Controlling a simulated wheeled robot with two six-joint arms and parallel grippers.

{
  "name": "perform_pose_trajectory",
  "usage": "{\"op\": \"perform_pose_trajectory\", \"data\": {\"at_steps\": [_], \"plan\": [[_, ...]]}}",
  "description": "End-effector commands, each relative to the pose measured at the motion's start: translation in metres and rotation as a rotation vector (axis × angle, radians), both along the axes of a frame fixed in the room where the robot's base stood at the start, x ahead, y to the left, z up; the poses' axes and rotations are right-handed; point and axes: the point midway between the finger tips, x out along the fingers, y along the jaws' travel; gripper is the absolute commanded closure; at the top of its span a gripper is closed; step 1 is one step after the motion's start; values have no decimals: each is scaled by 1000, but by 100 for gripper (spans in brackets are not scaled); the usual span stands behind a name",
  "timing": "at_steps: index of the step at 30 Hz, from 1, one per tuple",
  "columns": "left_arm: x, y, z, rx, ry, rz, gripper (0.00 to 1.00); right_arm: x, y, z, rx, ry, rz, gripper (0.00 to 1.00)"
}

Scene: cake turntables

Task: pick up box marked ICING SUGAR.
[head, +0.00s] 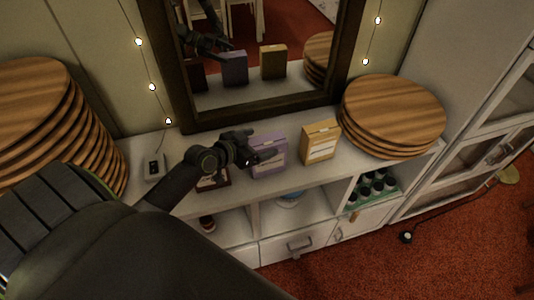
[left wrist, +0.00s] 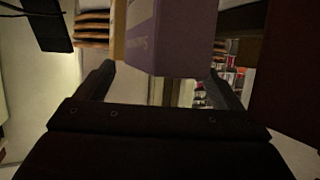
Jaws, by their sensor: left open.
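A purple box (head: 268,158) with a pale label stands upright on the white shelf top. A yellow-orange box (head: 321,142) stands to its right, and a dark brown box (head: 213,181) to its left, partly behind my arm. The lettering is too small to read, so I cannot tell which is marked ICING SUGAR. My left gripper (head: 250,149) is open at the upper left of the purple box. In the left wrist view, the purple box (left wrist: 172,38) lies ahead between the open fingers (left wrist: 160,74); contact cannot be told. My right gripper is not in view.
A white shelf unit (head: 345,185) carries the boxes. Stacked wooden boards stand at the right (head: 392,112) and left (head: 38,105). A dark-framed mirror (head: 262,115) stands behind, reflecting the boxes. Small dark bottles (head: 375,185) sit in a cubby below.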

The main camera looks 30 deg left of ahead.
Motion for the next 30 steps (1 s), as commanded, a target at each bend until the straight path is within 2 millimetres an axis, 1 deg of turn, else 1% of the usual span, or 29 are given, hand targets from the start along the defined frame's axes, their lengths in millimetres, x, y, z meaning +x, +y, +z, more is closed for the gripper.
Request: {"op": "perform_pose_trajectory", "data": {"at_steps": [1, 4, 11, 12, 30], "plan": [[5, -2, -1, -1, -1, 0, 11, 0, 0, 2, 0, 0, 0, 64], [10, -3, -4, -1, 0, 0, 11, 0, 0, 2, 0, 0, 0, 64], [12, -3, -5, 1, 0, -1, 11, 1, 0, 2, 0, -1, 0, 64], [12, -3, -5, 1, 0, -1, 13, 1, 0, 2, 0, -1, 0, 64], [11, -3, -7, 0, 4, 0, 91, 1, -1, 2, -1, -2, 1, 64]]}}
